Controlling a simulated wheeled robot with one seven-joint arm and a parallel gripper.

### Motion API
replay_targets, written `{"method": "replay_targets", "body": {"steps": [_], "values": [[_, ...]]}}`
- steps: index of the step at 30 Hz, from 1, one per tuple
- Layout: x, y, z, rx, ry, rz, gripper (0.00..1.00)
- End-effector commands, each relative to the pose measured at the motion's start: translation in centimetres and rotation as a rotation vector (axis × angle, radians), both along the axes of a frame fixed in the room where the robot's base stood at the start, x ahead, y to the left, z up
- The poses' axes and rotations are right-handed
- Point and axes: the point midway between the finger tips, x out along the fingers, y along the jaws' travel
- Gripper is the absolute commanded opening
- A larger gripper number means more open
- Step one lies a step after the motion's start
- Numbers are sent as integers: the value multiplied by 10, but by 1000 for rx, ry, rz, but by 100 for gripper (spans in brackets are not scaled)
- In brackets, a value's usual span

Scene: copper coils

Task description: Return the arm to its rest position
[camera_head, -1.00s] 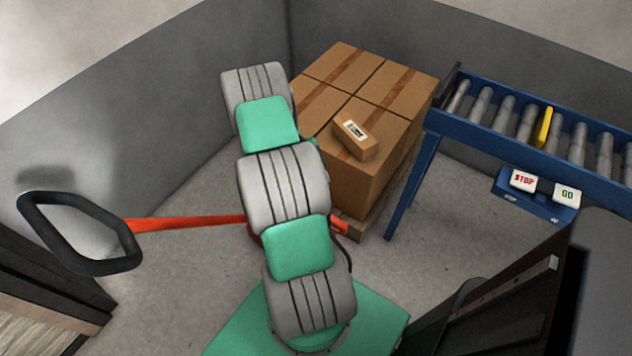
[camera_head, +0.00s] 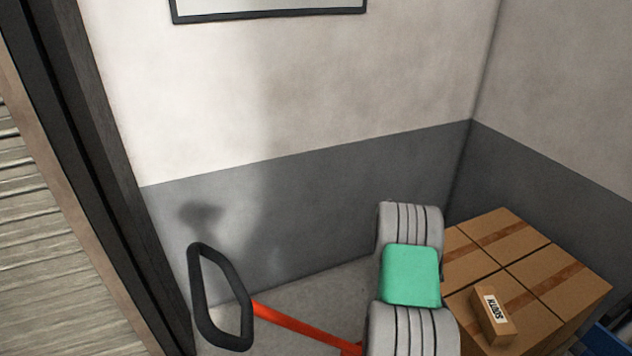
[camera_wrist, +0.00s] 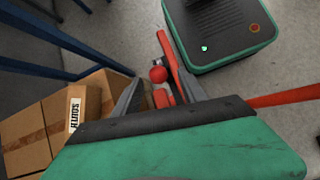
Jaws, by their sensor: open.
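My arm (camera_head: 411,275) shows at the lower right of the head view as grey ringed joints and a green link, in front of the stacked cartons. My gripper (camera_wrist: 158,88) is in the wrist view, with its two dark fingers apart and nothing between them. Beyond the fingers are the floor and red parts of a pallet jack. In the head view the gripper itself cannot be seen.
Large cartons (camera_head: 560,275) are stacked at the lower right, with a small labelled box (camera_head: 492,317) on top. A pallet jack's black handle (camera_head: 194,300) and its red bar (camera_head: 300,326) stand left of my arm. Grey walls (camera_head: 300,215) enclose the corner. A blue frame (camera_wrist: 45,70) shows in the wrist view.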

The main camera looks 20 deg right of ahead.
Motion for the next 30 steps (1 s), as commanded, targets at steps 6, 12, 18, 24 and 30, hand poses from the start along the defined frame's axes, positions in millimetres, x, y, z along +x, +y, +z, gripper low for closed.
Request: {"method": "replay_targets", "body": {"steps": [6,12,18,24,30], "values": [[59,69,129,-133,-239,120,49],[69,171,217,-167,-518,188,49],[39,280,266,-85,-781,211,49],[11,335,272,2,-894,202,49],[9,339,271,9,-901,199,49]]}}
